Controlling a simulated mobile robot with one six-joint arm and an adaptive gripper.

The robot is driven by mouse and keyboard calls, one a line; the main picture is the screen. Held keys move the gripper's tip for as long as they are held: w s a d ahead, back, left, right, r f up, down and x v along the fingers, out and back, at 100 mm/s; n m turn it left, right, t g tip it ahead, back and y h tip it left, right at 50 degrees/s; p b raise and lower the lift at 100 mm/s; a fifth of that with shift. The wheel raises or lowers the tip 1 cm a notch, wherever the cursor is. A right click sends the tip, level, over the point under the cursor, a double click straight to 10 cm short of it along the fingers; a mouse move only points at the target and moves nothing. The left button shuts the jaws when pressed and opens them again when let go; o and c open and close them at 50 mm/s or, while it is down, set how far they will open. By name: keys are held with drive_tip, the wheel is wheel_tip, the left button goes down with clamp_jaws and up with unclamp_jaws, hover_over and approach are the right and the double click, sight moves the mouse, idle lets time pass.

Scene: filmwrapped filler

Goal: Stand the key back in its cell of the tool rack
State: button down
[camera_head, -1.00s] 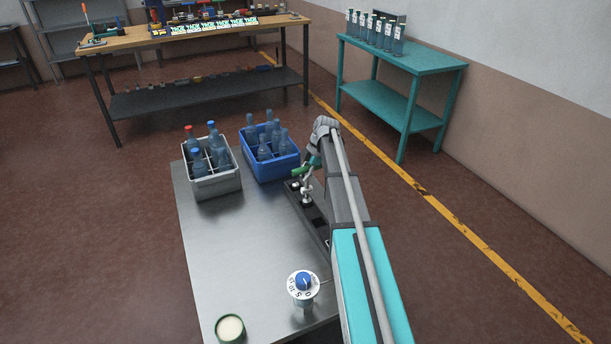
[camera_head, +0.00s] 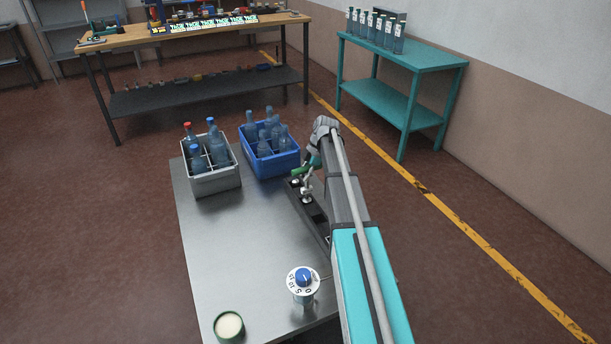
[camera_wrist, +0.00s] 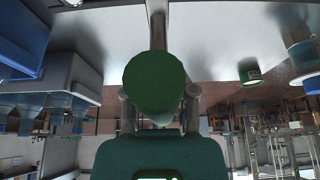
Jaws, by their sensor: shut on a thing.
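The tool rack (camera_head: 319,223) is a long black tray with dark cells on the right edge of the metal table, partly hidden by my arm. My gripper (camera_head: 305,188) is over its far end. It is shut on the key, whose green part (camera_head: 300,171) shows beside the gripper in the head view. In the wrist view a rounded green piece of the key (camera_wrist: 154,80) fills the middle between my fingers. The key's lower end and its cell are hidden, so I cannot tell whether the key touches the rack.
A grey crate (camera_head: 217,184) and a blue crate (camera_head: 270,172), both with bottles, stand at the table's far end. A dial with a blue knob (camera_head: 303,277) and a green round tin (camera_head: 229,327) are near the front. The table's middle (camera_head: 240,250) is clear.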

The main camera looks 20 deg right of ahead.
drive_tip(key=shift+f+b, duration=0.85)
drive_tip(key=shift+f, duration=0.1)
drive_tip(key=shift+c, duration=1.6)
unclamp_jaws()
drive_tip(key=shift+r, duration=0.1)
drive_tip(key=shift+r, duration=0.1)
wheel_tip(320, 180, up, 12)
drive_tip(key=p, duration=1.2)
